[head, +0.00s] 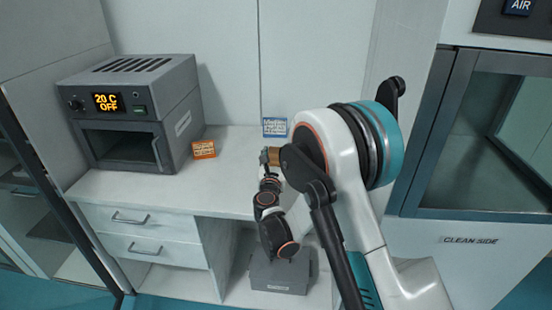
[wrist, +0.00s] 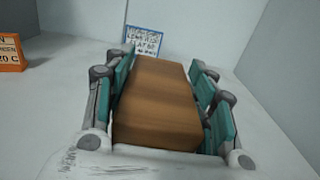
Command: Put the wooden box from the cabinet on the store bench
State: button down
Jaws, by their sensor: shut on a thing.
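The wooden box (wrist: 158,105) is a plain brown block between the two teal-padded fingers of my gripper (wrist: 166,95) in the wrist view. My gripper is shut on it, with a pad against each long side. In the head view the box (head: 273,156) shows only as a small brown patch by my gripper (head: 268,160), over the white bench (head: 235,150). My arm hides much of it there. I cannot tell whether the box touches the bench top.
A grey oven (head: 180,119) reading 20 C OFF stands at the left of the bench, with an orange sign (head: 203,149) beside it. A blue-and-white sign (head: 274,127) stands behind the box. A grey case (head: 278,275) sits below. A CLEAN SIDE cabinet (head: 480,150) is at the right.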

jog(key=shift+f, duration=0.15)
jog(key=c, duration=0.7)
grip_release()
jog(key=shift+s+r, duration=0.2)
jog(key=s, duration=1.1)
jog(key=shift+s+a, duration=0.2)
jog(key=shift+s, duration=0.1)
